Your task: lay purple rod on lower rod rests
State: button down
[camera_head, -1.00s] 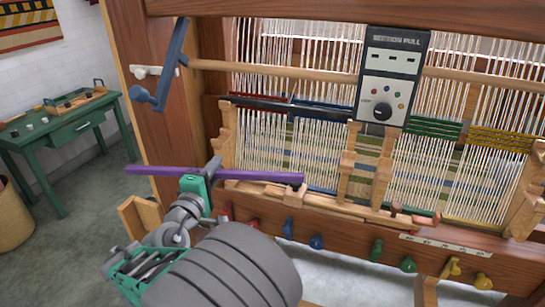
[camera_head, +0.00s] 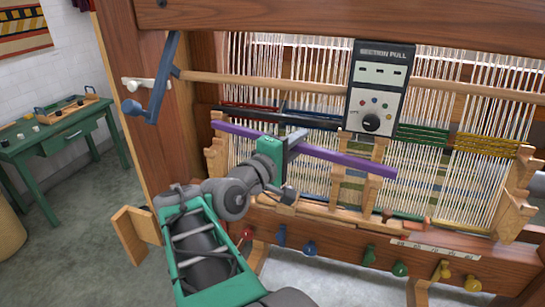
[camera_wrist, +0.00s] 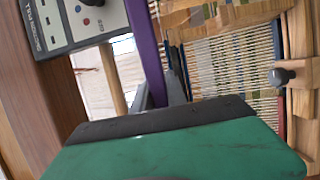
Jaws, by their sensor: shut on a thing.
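The purple rod (camera_head: 342,160) is held by my gripper (camera_head: 292,146) near its middle, in front of the loom's warp threads. It slopes down to the right in the head view. Its left end is by the top of the left wooden rest post (camera_head: 217,158); its right end passes in front of the middle posts (camera_head: 372,182). I cannot tell whether it touches either. In the wrist view the rod (camera_wrist: 146,48) runs up from between my gripper's dark fingers (camera_wrist: 165,88). Another notched wooden post (camera_head: 515,200) stands at the far right.
A grey section-pull box (camera_head: 378,88) hangs above the rod's right half. A blue crank handle (camera_head: 166,85) juts from the left loom upright. Coloured knobs (camera_head: 400,268) line the lower front beam. A green table (camera_head: 60,135) stands at the far left.

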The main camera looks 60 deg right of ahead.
jog(key=w+n+t, duration=0.2)
jog(key=w+t, duration=0.1)
jog(key=w, duration=0.3)
jog(key=w+d+f, duration=0.2)
jog(key=d+f, duration=0.4)
jog(key=f, duration=0.1)
jog(key=w+d+f, duration=0.3)
jog(key=d+f, duration=0.3)
jog(key=shift+w+d+f, duration=0.3)
jog(key=shift+w+f, duration=0.05)
jog(key=c, duration=1.8)
grip_release()
jog(key=o, duration=0.5)
jog(key=shift+c, duration=0.2)
jog(key=shift+r+p, duration=0.1)
jog(key=shift+p, duration=0.25)
